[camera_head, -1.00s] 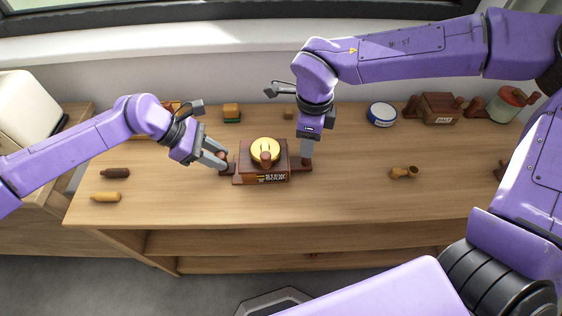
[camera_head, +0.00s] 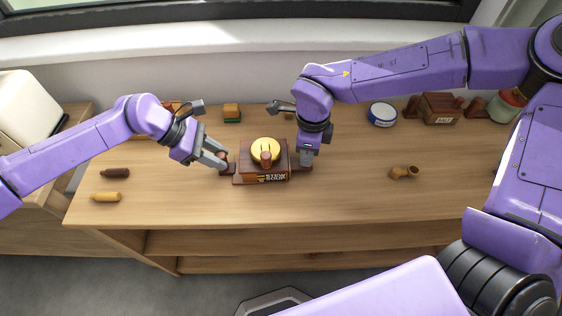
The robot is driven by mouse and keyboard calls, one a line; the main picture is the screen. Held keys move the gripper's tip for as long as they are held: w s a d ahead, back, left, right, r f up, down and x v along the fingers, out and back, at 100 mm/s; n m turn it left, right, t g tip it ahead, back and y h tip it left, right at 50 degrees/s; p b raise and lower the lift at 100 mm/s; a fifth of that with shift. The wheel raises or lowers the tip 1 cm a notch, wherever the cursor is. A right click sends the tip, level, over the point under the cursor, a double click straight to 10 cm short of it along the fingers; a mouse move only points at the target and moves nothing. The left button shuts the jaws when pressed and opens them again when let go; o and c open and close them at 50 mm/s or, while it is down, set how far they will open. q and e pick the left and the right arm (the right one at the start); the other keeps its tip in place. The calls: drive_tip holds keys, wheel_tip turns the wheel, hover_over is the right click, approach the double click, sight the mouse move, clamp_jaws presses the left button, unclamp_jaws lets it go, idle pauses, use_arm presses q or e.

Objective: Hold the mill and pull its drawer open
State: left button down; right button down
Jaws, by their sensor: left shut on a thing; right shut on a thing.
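The mill (camera_head: 264,174) is a dark brown box with a lettered front, a yellow dome and a brown knob on top. It stands upright on the wooden table, with brown parts sticking out at its left and right sides. My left gripper (camera_head: 222,162) is shut on the brown part at the mill's left side. My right gripper (camera_head: 305,160) points down and is shut on the brown part at its right side. The fingertips partly hide both held parts. I cannot tell clearly which side part belongs to the drawer, or how far it is open.
A small brown cup-like piece (camera_head: 403,173) lies right. The front middle is clear.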

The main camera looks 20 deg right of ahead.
drive_tip(key=shift+s+d, duration=0.25)
drive_tip(key=shift+d, duration=0.75)
drive_tip(key=shift+s+d, duration=0.3)
drive_tip(key=shift+d, duration=0.7)
drive_tip(key=shift+s+d, duration=0.25)
drive_tip(key=shift+d, duration=0.75)
drive_tip(key=shift+s+d, duration=0.1)
drive_tip(key=shift+d, duration=0.3)
drive_tip(key=c, duration=0.9)
unclamp_jaws()
drive_tip(key=shift+o, duration=0.2)
wheel_tip(320, 180, up, 12)
